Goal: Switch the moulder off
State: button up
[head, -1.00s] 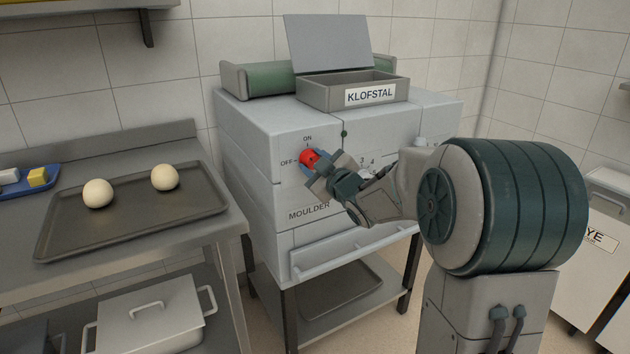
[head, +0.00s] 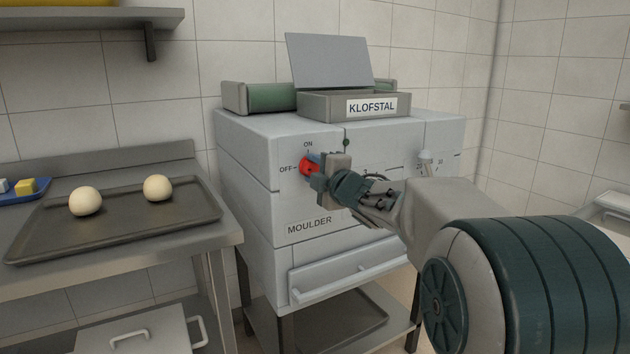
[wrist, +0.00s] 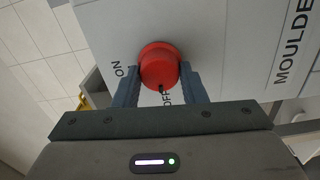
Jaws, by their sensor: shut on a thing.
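The moulder (head: 262,205) is a pale grey machine on a dark-legged stand. Its red knob (head: 305,167) is at the upper left of the front, with ON printed above it and OFF to its left. My gripper (head: 313,166) is at the knob, with its fingers on both sides of it. In the wrist view the red knob (wrist: 159,66) sits between the two blue-grey fingertips of my gripper (wrist: 160,84), shut on it. A dark mark on the knob's edge points towards the OFF lettering. The knob is partly hidden by my gripper in the head view.
A box labelled KLOFSTAL (head: 325,107) and a green roller (head: 268,97) are on top of the moulder. A second, pale knob (head: 426,160) is at the right of the front. A bench to the left holds a dark tray (head: 120,236) with two dough balls.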

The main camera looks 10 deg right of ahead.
jog(key=shift+n+b, duration=0.35)
jog(key=shift+n, duration=0.25)
jog(key=o, duration=1)
jog(key=p+v, duration=0.2)
jog(key=v, duration=1.2)
jog(key=shift+w+r, duration=0.1)
